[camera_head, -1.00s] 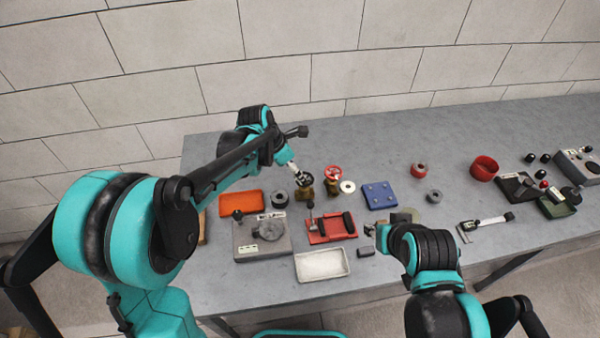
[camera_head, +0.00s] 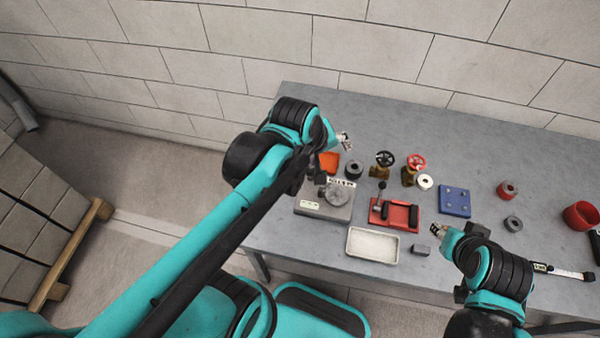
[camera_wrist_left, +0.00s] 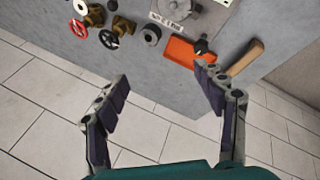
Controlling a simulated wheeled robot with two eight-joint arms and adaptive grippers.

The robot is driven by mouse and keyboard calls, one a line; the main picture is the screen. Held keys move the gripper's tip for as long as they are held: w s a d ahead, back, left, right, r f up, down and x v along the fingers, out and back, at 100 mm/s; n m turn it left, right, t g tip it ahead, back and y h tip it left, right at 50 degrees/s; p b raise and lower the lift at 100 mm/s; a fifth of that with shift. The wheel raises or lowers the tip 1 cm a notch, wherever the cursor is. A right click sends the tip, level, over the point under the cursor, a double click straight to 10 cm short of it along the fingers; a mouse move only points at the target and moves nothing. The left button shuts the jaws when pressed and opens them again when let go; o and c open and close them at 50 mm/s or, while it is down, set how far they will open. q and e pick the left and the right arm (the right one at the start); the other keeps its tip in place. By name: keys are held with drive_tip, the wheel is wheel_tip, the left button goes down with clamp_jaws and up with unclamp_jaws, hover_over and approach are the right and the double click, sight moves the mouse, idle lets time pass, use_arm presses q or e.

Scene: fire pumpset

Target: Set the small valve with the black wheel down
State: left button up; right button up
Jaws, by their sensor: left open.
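The small valve with the black wheel (camera_head: 382,163) stands upright on the grey table, a brass body under a black handwheel. It also shows at the top of the left wrist view (camera_wrist_left: 111,37). The similar valve with the red wheel (camera_head: 412,168) stands right beside it in the head view. My left gripper (camera_head: 344,141) is to the left of the black-wheel valve, apart from it. In the left wrist view its fingers (camera_wrist_left: 164,98) are spread with nothing between them. My right gripper (camera_head: 437,230) is near the table's front; its jaws are too small to judge.
An orange tray (camera_head: 328,163) and a dark ring (camera_head: 354,168) lie near the valves. A grey device (camera_head: 322,205), a red fixture (camera_head: 404,216), a white tray (camera_head: 373,244) and a blue plate (camera_head: 454,201) lie in front. The table's back strip is clear.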

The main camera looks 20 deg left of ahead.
use_arm(q)
drive_tip(key=s+a+f+m+t+y, duration=0.1)
drive_tip(key=s+a+f+m, duration=0.1)
drive_tip(key=s+a+m, duration=0.2)
drive_tip(key=shift+s+f+m+t, duration=0.15)
drive_tip(key=shift+s+m+t, duration=0.15)
drive_tip(key=shift+s+m, duration=1.75)
